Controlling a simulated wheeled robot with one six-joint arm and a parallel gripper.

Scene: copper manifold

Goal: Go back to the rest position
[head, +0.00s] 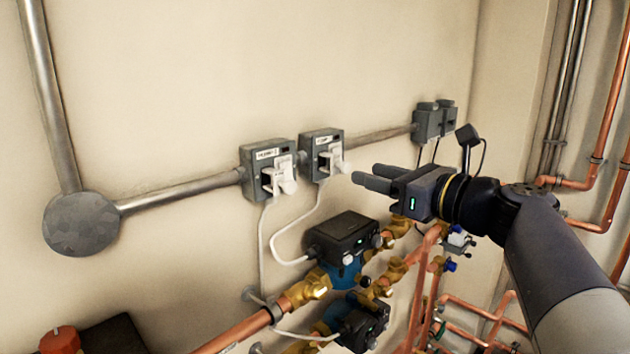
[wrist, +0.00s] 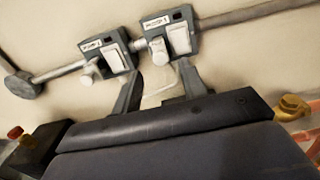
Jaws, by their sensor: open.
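My gripper (head: 372,178) is open and empty in the head view, reaching in from the right with its fingers pointing left. In the wrist view its two fingers (wrist: 160,92) stand apart, with bare wall and a bit of white cable between them. Ahead of the fingers are two grey wall boxes, the left one (head: 268,170) and the right one (head: 322,154), each with a white plug and cover. They also show in the wrist view, left (wrist: 107,54) and right (wrist: 167,36). In the head view the fingers are apart from the right box.
Dark pump heads (head: 343,237) with brass fittings and copper pipes (head: 240,328) lie below my gripper. A conduit runs along the wall to a round junction box (head: 80,224). Another grey box (head: 428,122) is behind the gripper. The upper wall is clear.

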